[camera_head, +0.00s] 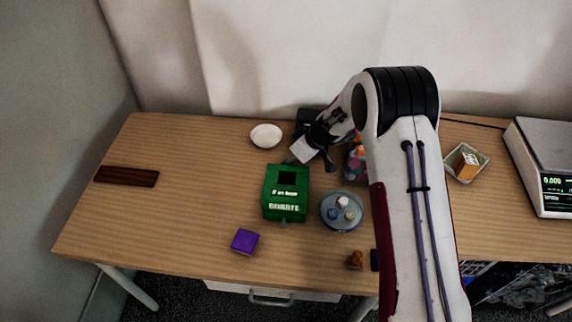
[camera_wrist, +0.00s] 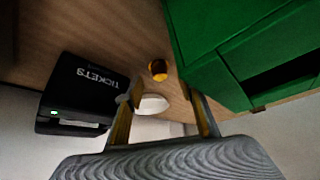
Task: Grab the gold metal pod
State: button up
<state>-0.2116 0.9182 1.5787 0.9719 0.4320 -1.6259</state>
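The gold metal pod (camera_wrist: 158,70), small and rounded with a dark side, sits on the wooden table in the wrist view. My gripper (camera_wrist: 164,90) is open, one finger on each side of the picture's middle, with nothing held between them. The pod appears just above the fingertips in the picture, apart from both fingers. In the head view I cannot make out the pod; my wrist and gripper (camera_head: 298,156) are low behind the green box and may hide it.
A green donation box (camera_head: 286,193) stands close; in the wrist view (camera_wrist: 215,50) it is right of the pod. A black ticket printer (camera_wrist: 80,95) is on the left. A white bowl (camera_head: 266,135) and a round grey plate (camera_head: 342,223) with small items are nearby. The table's left is mostly clear.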

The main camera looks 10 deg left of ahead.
jog(key=shift+x, duration=1.1)
jog(key=c, duration=0.8)
